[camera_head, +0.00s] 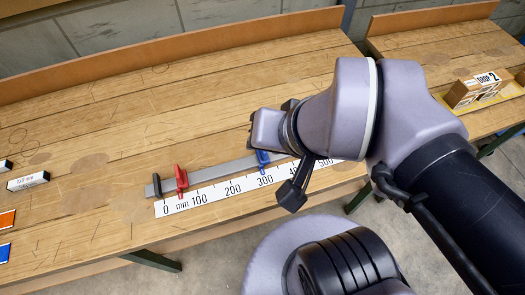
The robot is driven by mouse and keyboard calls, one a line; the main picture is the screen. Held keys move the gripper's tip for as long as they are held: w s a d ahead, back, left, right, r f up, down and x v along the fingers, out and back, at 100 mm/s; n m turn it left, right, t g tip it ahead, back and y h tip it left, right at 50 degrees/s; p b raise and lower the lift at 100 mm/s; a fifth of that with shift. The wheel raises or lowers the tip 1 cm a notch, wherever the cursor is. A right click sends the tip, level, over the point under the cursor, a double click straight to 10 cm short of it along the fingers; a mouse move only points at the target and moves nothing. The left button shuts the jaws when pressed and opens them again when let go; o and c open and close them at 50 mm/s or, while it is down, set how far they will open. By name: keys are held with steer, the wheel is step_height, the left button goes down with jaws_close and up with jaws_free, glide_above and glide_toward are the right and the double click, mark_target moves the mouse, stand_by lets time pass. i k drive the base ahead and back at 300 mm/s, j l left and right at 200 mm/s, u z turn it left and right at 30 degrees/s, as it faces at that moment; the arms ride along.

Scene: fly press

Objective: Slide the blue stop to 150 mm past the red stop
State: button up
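The grey rail (220,175) lies along the front of the wooden bench, with a white millimetre scale (215,193) in front of it. The red stop (181,181) sits on the rail near its left end, at roughly 50 on the scale. The blue stop (263,159) sits farther right, near the 300 mark. My gripper (260,146) is directly over the blue stop and hides its upper part. My gripper's fingers are hidden by its own body, so contact and opening cannot be made out. My arm covers the rail's right part.
A black end piece (157,186) stands at the rail's left end. A labelled block (28,181) and orange and blue pieces (6,221) lie at far left. Cardboard boxes (478,89) sit on a second bench at right. The bench behind the rail is clear.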

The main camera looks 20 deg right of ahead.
mark_target(264, 159)
steer(key=l+z, duration=0.15)
steer(key=z, duration=0.2)
steer(key=i+l+z, duration=0.15)
steer(key=z, duration=0.2)
steer(key=i+l+z, duration=0.1)
steer(key=z, duration=0.2)
steer(key=k+j+u, duration=0.15)
steer(key=u, duration=0.35)
steer(key=k+j+u, duration=0.15)
steer(key=u, duration=0.35)
steer(key=i+l, duration=0.1)
steer(key=l, duration=0.45)
steer(key=i+u, duration=0.05)
